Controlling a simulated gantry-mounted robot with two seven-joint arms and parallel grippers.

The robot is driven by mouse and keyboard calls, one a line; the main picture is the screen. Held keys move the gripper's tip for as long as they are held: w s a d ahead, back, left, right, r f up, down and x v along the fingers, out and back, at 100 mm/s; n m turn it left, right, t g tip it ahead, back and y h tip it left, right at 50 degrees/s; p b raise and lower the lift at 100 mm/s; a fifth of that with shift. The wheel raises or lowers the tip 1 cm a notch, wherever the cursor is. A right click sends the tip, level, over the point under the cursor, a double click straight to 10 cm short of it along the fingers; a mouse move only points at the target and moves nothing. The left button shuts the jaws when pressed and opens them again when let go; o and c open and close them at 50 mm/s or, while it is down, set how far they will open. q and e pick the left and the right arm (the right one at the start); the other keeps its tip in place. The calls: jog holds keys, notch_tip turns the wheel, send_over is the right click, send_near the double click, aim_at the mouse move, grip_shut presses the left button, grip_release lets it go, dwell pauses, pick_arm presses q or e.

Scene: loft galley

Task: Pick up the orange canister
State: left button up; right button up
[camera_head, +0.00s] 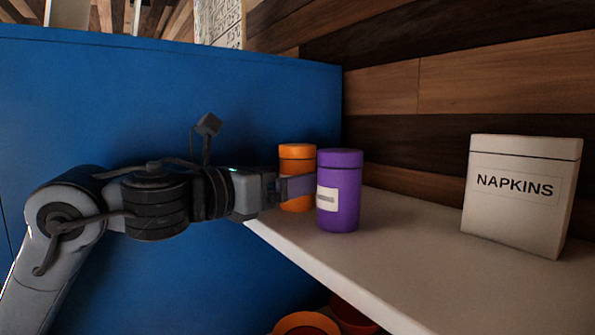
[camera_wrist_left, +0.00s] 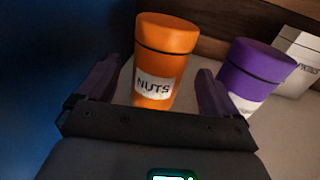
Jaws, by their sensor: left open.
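The orange canister (camera_head: 297,155) stands upright on the pale shelf, close to the blue panel, partly behind my left gripper. In the left wrist view the orange canister (camera_wrist_left: 165,52) has a white label reading NUTS. My left gripper (camera_head: 298,187) comes in from the left at the canister. In the left wrist view its two fingers (camera_wrist_left: 155,92) are open, one on each side of the canister, with visible gaps. I cannot tell whether the canister is fully between the fingertips. My right gripper is in neither view.
A white NAPKINS box (camera_head: 521,195) stands farther right on the shelf (camera_head: 430,265). A blue panel (camera_head: 180,110) rises at left. Orange-red bowls (camera_head: 306,324) sit below the shelf.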

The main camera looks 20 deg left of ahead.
pick_arm(q)
jog(key=p+x, duration=0.2)
jog(key=x, duration=0.2)
jog(key=shift+r+p, duration=0.15)
jog(key=shift+p, duration=0.25)
jog(key=shift+w+d, duration=0.15)
jog(key=shift+w, duration=0.3)
jog(key=shift+c, duration=0.3)
jog(key=c, duration=1.1)
